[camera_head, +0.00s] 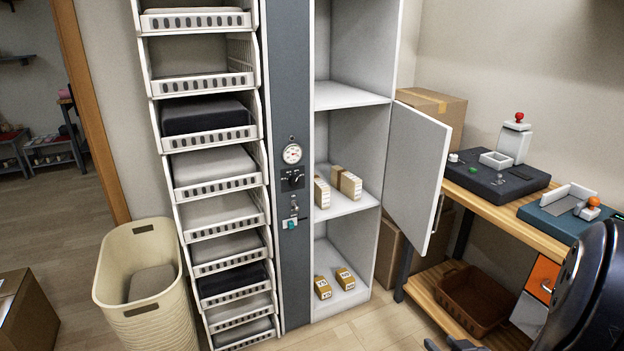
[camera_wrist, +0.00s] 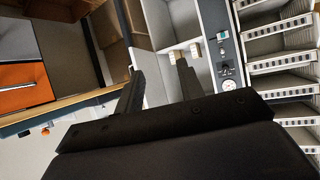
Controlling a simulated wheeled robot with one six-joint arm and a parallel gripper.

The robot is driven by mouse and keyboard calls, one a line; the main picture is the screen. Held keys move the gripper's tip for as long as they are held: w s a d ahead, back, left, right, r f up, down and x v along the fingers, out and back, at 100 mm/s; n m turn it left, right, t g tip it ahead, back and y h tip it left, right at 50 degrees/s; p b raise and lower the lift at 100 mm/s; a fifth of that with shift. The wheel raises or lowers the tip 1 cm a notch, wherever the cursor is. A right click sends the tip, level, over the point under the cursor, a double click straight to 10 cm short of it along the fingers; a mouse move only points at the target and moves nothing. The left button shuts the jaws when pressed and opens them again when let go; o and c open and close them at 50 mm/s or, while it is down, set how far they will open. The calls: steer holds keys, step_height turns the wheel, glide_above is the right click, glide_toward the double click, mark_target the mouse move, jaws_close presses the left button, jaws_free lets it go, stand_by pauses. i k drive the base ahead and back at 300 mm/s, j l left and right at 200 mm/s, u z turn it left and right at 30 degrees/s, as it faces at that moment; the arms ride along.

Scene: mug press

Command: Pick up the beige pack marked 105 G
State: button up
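Two darker tan packs with white labels, a left one (camera_head: 323,288) and a right one (camera_head: 345,279), sit on the cabinet's bottom shelf. The print on all of them is too small to read, so I cannot tell which is marked 105 G. My gripper (camera_wrist: 160,66) shows in the wrist view with its two fingers apart and nothing between them. It is well away from the cabinet. Small pale packs (camera_wrist: 195,49) show beyond its fingertips.
The cabinet door (camera_head: 414,174) stands open to the right. A wooden workbench (camera_head: 497,206) with devices on it is at the right. A grey panel with a dial (camera_head: 292,153) and a rack of white trays (camera_head: 214,168) are left of the shelves. A cream bin (camera_head: 150,290) stands at left.

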mark_target(321, 190)
steer(key=i, duration=0.6)
steer(key=i+l+u, duration=0.15)
steer(key=i, duration=1.05)
steer(key=i+u, duration=0.25)
steer(key=i+l+u, duration=0.1)
steer(key=i+u, duration=0.2)
steer(key=i, duration=0.1)
